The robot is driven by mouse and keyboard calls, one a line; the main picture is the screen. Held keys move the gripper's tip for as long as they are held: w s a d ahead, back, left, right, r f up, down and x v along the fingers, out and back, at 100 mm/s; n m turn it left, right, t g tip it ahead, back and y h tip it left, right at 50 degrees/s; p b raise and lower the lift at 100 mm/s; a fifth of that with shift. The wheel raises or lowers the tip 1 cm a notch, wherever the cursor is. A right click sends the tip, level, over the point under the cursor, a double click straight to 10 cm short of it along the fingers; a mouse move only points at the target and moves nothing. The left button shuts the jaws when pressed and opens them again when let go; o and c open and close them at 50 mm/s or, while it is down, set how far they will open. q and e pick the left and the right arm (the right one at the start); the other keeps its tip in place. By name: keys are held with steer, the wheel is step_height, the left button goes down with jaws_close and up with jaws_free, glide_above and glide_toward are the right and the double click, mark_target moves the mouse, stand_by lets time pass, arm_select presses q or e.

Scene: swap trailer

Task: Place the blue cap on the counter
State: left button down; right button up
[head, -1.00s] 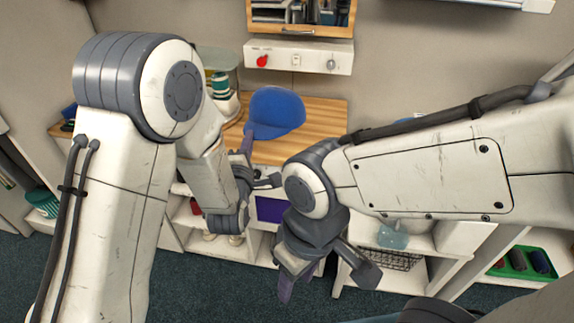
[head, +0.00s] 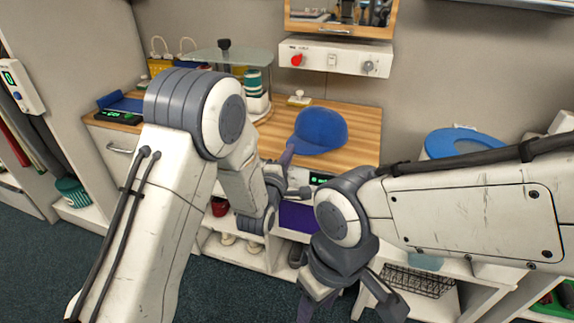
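My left gripper (head: 293,175) is at the counter's front edge, just below and left of the cap. Its fingers look spread apart. One dark finger overlaps the cap's lower left edge in the head view; I cannot tell whether it touches. My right gripper (head: 350,306) hangs low in front of the shelves, open and empty.
A white control box (head: 335,58) with a red knob hangs on the wall above. A glass-topped stand (head: 213,57) and a stacked container (head: 257,92) stand left of the cap. A blue-lidded bin (head: 462,141) is on the right. The counter right of the cap is clear.

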arm_select(q)
steer(key=f, duration=0.3)
steer(key=w+f, duration=0.1)
steer(key=shift+a+f, duration=0.35)
steer(key=shift+a, duration=0.05)
steer(key=shift+f, duration=0.2)
steer(key=c, duration=1.1)
jaws_free()
